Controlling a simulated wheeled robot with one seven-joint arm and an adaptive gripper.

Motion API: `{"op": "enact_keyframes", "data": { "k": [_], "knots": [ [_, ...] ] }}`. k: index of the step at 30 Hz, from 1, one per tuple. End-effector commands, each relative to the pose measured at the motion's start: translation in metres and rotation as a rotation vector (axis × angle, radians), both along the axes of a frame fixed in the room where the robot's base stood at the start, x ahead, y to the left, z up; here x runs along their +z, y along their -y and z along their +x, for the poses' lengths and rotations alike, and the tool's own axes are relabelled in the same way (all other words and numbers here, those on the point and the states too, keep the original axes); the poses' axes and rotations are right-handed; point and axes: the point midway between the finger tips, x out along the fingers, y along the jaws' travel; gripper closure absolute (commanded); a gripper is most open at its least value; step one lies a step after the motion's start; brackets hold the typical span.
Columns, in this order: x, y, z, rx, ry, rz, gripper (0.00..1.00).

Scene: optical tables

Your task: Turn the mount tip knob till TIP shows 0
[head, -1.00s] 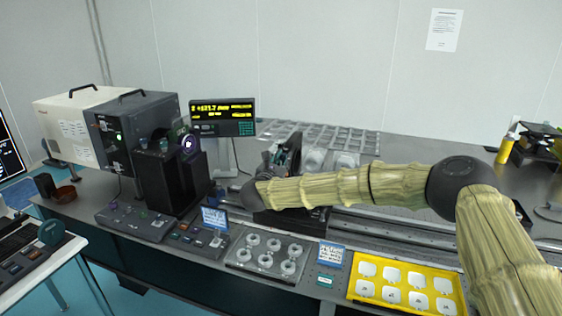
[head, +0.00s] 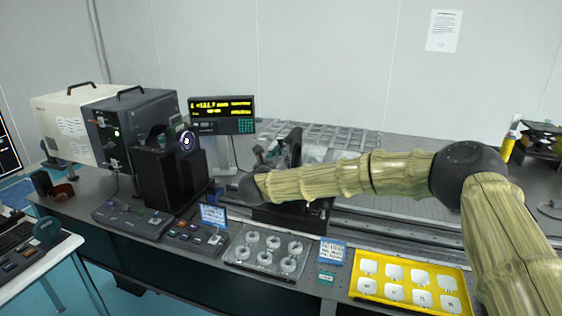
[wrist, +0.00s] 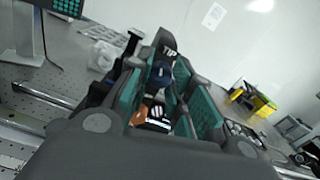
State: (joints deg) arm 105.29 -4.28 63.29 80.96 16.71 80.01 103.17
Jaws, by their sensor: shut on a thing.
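The mount (wrist: 166,42) carries a black plate lettered TIP, seen in the wrist view. Below the lettering is a dark blue round knob (wrist: 160,74), between the teal-lined fingers of my gripper (wrist: 165,95). My gripper is shut on this knob. In the head view my arm reaches in from the right, and its end is at the mount (head: 292,148) on the rail; the fingers and knob are mostly hidden there. The display (head: 222,115) shows yellow text, a line reading about 121.7 with small, unclear text beside it; I cannot read a TIP value.
A tray of ring-shaped parts (head: 240,257) and a yellow tray (head: 368,294) of white pieces lie along the table front. Dark boxes (head: 160,188) and control panels stand at left. A long rail (head: 410,227) runs to the right.

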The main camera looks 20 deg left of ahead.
Motion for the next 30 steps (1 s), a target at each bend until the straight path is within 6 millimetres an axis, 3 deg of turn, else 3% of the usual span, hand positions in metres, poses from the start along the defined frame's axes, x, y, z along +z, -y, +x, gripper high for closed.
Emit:
{"op": "enact_keyframes", "data": {
  "k": [30],
  "knots": [
    [0.0015,-0.0041,-0.0010,0.003,-0.028,-0.968,1.00]
  ]
}}
